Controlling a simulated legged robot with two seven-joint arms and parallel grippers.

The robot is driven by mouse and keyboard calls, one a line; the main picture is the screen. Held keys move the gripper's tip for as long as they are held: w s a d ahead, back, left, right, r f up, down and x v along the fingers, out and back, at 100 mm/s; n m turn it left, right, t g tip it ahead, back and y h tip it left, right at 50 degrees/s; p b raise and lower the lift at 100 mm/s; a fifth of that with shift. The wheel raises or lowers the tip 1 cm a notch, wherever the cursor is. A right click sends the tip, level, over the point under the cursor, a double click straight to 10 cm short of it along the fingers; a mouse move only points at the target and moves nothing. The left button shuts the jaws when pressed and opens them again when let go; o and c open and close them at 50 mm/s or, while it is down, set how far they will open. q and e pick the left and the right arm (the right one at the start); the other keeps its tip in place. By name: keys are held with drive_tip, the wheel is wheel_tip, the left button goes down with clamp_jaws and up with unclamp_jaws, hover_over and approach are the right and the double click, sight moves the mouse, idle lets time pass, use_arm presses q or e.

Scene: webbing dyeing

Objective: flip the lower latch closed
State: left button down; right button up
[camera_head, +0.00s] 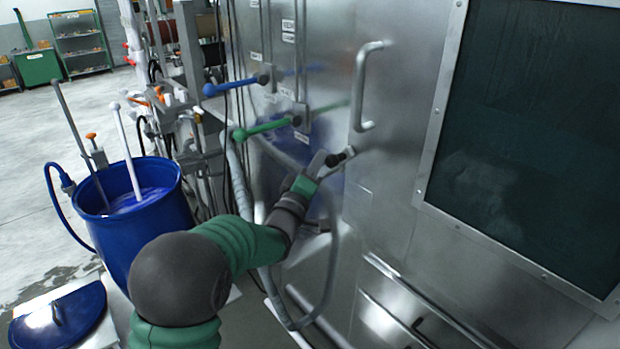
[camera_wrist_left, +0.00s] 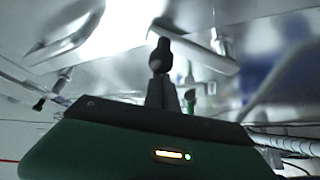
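The lower latch (camera_head: 340,157) is a short lever with a black knob on the steel machine front, below the large handle. In the left wrist view its black knob (camera_wrist_left: 160,55) stands just beyond my fingertips. My left gripper (camera_head: 319,163) is at the latch from the lower left. Its fingertips touch the knob or sit very close to it. In the left wrist view the two fingers (camera_wrist_left: 162,93) look pressed together, with no clear gap. I cannot make out the knob between them. My right gripper is not in view.
A steel bar handle (camera_head: 362,88) sticks out above the latch. Blue (camera_head: 235,85) and green (camera_head: 265,128) valve levers stick out to the left. A dark window (camera_head: 530,130) is at right. A blue barrel (camera_head: 150,215) stands at left. A grey hose (camera_head: 333,262) hangs below my wrist.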

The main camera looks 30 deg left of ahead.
use_arm(q)
drive_tip(key=s+d+f+m+t+h+b, duration=0.2)
drive_tip(key=d+f+m+h+b, duration=0.3)
drive_tip(key=m+b, duration=0.9)
wheel_tip(320, 180, down, 5)
drive_tip(key=h+b, duration=0.3)
drive_tip(key=b, duration=0.2)
drive_tip(key=shift+s+d+r+b, duration=0.15)
drive_tip(key=shift+d+r+b, duration=0.05)
drive_tip(key=shift+b, duration=0.2)
drive_tip(key=shift+f+m+h, duration=0.1)
drive_tip(key=shift+m+h, duration=0.2)
drive_tip(key=shift+h, duration=0.1)
